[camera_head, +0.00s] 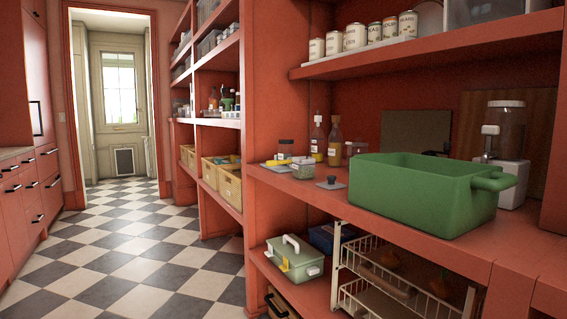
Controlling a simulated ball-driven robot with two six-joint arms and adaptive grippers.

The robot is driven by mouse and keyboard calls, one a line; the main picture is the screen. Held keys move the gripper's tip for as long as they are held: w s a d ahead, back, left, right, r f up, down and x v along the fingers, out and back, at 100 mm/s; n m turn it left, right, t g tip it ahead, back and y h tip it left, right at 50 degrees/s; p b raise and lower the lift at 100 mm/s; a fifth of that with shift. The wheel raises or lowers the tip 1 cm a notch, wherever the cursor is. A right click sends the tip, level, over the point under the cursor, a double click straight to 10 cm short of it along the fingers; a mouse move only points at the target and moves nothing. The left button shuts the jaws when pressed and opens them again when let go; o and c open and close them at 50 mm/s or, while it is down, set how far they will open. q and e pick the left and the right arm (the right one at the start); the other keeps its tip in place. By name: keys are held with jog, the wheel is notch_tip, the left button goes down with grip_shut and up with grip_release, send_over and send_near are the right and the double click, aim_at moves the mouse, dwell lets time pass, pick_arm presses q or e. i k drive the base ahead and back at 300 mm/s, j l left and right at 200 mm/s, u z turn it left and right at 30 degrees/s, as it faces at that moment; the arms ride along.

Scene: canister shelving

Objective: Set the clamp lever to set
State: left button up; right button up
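I cannot tell for sure which part is the clamp lever, and no set mark is readable. A small clear jar (303,168) with a lid stands at the front left of the red counter shelf (392,228). Beside it lies a flat grey piece with a black knob (332,182). A white appliance with a clear hopper (511,184) stands at the back right, with a pale block on its left side. A pale green box (298,266) with a white handle and yellow front latch sits on the lower shelf. Neither of my grippers is in view.
A large green pot (415,197) fills the counter's right front and hides part of the appliance. Bottles (335,142) stand behind the jar. Several labelled cans (374,32) line the upper shelf. A wire basket (392,280) is below. The checkered floor (135,240) at left is clear.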

aim_at(268, 163)
jog(key=i+j+z, duration=0.1)
jog(key=i+z, duration=0.2)
jog(key=z, duration=0.15)
jog(key=i+j+z, duration=0.25)
jog(key=z, duration=0.25)
jog(key=i, duration=0.05)
